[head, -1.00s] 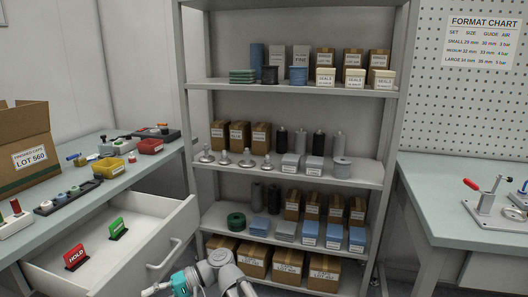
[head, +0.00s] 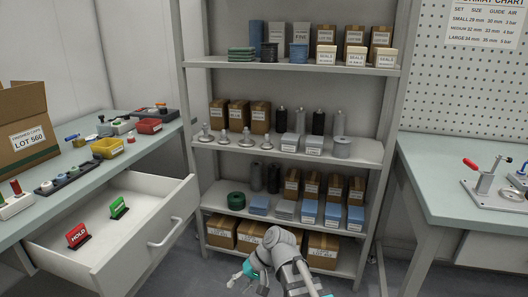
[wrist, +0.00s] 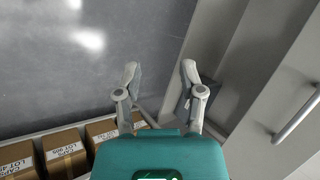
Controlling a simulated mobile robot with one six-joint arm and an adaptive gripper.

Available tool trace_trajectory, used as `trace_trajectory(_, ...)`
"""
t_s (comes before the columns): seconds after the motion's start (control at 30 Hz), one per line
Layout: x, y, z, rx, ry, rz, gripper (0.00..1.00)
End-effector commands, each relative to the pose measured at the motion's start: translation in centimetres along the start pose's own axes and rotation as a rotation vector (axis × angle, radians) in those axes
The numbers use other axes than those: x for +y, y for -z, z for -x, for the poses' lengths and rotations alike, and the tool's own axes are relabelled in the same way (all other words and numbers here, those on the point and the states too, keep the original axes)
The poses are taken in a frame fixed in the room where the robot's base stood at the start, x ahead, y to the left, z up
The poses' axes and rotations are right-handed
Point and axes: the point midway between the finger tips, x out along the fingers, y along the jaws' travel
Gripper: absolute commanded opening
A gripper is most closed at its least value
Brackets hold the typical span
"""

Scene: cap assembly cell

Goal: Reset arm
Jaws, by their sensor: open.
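My gripper (wrist: 160,85) is open, its two grey fingers spread apart with nothing between them in the wrist view. Grey floor shows beyond the fingers. In the head view my arm is at the bottom centre, in front of the shelf unit (head: 380,120) and to the right of the open drawer (head: 140,235).
The open drawer holds a red HOLD sign (head: 77,236) and a green sign (head: 118,208). Cardboard boxes (head: 322,247) stand on the lowest shelf. Benches stand left (head: 20,228) and right (head: 460,205).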

Motion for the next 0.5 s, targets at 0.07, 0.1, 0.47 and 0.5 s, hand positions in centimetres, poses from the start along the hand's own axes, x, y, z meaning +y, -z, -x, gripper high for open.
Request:
trace_trajectory(0.07,3.4,-0.4,1.4,0.03,-0.094,-0.022,0.51)
trace_trajectory(0.1,5.0,-0.5,2.0,0.042,-0.143,-0.032,0.51)
trace_trajectory(0.47,15.9,-2.6,7.8,0.102,-0.49,-0.116,0.51)
trace_trajectory(0.5,16.6,-2.9,8.3,0.105,-0.515,-0.124,0.51)
